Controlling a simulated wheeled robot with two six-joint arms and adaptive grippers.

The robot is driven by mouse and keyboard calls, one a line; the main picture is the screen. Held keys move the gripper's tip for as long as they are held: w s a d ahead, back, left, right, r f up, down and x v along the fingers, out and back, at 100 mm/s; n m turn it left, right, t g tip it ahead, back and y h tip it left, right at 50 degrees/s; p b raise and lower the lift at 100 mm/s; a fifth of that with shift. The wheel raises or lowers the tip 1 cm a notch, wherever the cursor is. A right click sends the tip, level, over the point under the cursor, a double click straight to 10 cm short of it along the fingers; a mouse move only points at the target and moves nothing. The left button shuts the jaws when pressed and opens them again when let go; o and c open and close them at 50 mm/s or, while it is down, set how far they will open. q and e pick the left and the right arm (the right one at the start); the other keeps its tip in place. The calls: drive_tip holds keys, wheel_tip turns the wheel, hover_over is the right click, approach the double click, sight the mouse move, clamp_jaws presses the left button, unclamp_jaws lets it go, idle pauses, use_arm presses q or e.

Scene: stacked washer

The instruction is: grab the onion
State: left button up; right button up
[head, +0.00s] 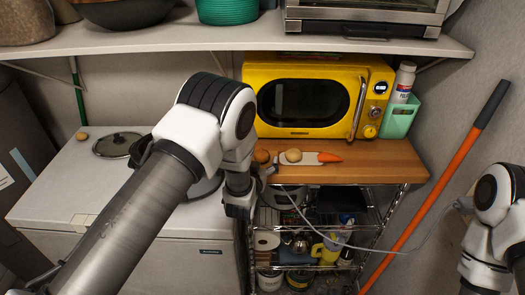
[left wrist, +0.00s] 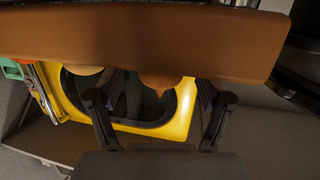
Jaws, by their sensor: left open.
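The onion (head: 261,156) is a round orange-brown bulb near the left end of the wooden top in front of the yellow microwave. In the left wrist view the onion (left wrist: 160,84) shows with its tip between my two fingers, partly covered by the wooden top's edge. My left gripper (head: 265,174) is open at the front left edge of the top, just in front of the onion. In the left wrist view the fingers of my left gripper (left wrist: 160,96) stand apart on either side of the onion; contact cannot be told. My right gripper is out of view.
A pale potato (head: 293,156) lies close right of the onion, with a carrot (head: 330,157) beyond. The yellow microwave (head: 312,95) stands behind. A wire rack (head: 335,222) with jars is below. A shelf (head: 225,42) hangs above. The white chest top (head: 75,180) lies left.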

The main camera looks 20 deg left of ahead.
sight(261, 156)
use_arm(q)
drive_tip(key=x, duration=0.3)
drive_tip(key=shift+a+f, duration=0.1)
drive_tip(key=shift+s, duration=0.3)
drive_tip(key=c, duration=1.3)
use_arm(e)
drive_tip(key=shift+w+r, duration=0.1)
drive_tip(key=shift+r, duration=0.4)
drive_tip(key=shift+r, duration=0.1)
